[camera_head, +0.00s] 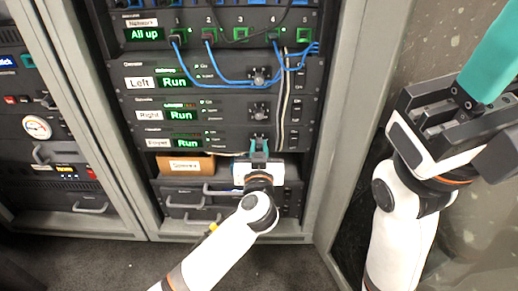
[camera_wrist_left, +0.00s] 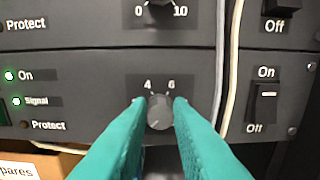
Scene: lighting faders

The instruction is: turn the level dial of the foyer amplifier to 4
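The foyer amplifier (camera_head: 187,143) is the lowest of three stacked amplifiers, with a "Foyer" label and a green "Run" display. Its level dial (camera_wrist_left: 160,112) is a grey round knob in the left wrist view, with 4 and 6 readable above it. The other marks are hidden and I cannot read its pointer surely. My left gripper (camera_head: 259,146) is at this dial, with one teal finger on each side in the left wrist view (camera_wrist_left: 160,103). Whether the fingers press on the knob I cannot tell. My right gripper (camera_head: 503,98) is open and empty at the far right.
The Right amplifier (camera_head: 181,115) and Left amplifier (camera_head: 173,82) sit above. Blue cables (camera_head: 222,84) and a white cable (camera_wrist_left: 231,70) hang near the dials. A power switch (camera_wrist_left: 267,100) is right of the dial. A "Spares" box (camera_head: 186,166) stands below.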

